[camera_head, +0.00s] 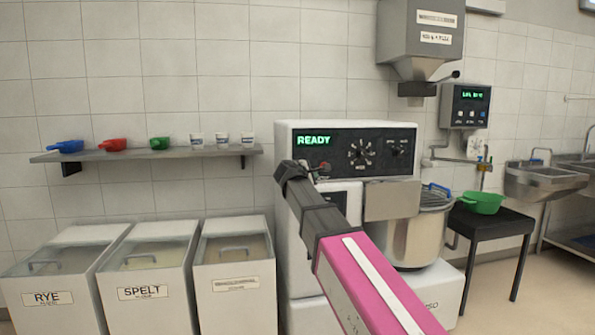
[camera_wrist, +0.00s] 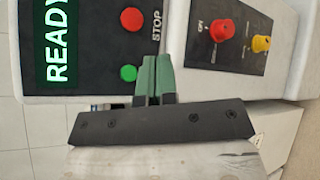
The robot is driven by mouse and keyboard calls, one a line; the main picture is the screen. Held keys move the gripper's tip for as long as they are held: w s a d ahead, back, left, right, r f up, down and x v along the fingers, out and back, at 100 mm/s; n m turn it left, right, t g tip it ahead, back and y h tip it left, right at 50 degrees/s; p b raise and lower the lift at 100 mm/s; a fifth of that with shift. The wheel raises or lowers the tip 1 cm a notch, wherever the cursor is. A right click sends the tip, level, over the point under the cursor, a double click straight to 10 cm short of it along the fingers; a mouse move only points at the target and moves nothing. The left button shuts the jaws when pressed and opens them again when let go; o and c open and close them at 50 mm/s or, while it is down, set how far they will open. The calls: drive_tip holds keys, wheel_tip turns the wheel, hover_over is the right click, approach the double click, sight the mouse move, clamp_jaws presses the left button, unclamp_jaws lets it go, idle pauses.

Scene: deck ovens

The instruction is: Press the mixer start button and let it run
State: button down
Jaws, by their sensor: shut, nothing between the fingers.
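The mixer (camera_head: 300,225) stands in the middle of the head view, its display (camera_head: 314,140) showing green READY. In the wrist view the panel appears turned sideways, with the READY display (camera_wrist: 59,45) at left. A round green button (camera_wrist: 128,73) sits beside a red button (camera_wrist: 131,19) marked STOP. My gripper (camera_wrist: 156,60) is shut and empty, its green fingertips just right of the green button in that view. Whether they touch the panel is unclear. In the head view my gripper (camera_head: 285,168) is in front of the panel's lower left, hiding the green button.
Red (camera_wrist: 222,31) and yellow (camera_wrist: 261,43) knobs sit on a panel right of my fingers. A steel bowl (camera_head: 418,240) is on the mixer. Lidded bins (camera_head: 235,285) stand left, under a shelf (camera_head: 100,156) with scoops.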

drive_tip(key=shift+s+a+r, duration=0.1)
drive_tip(key=shift+a+r, duration=0.2)
drive_tip(key=shift+r, duration=0.05)
drive_tip(key=w+a, duration=0.2)
drive_tip(key=w, duration=0.6)
drive_tip(key=shift+w+a, duration=0.2)
drive_tip(key=shift+w, duration=0.05)
drive_tip(key=shift+w, duration=0.15)
idle(2.0)
drive_tip(key=shift+w+a, duration=0.15)
drive_tip(key=shift+w, duration=0.1)
drive_tip(key=shift+w+a, duration=0.1)
drive_tip(key=shift+w, duration=0.35)
idle(0.8)
drive_tip(key=shift+s, duration=0.1)
drive_tip(key=shift+s+d, duration=0.25)
drive_tip(key=shift+s, duration=0.5)
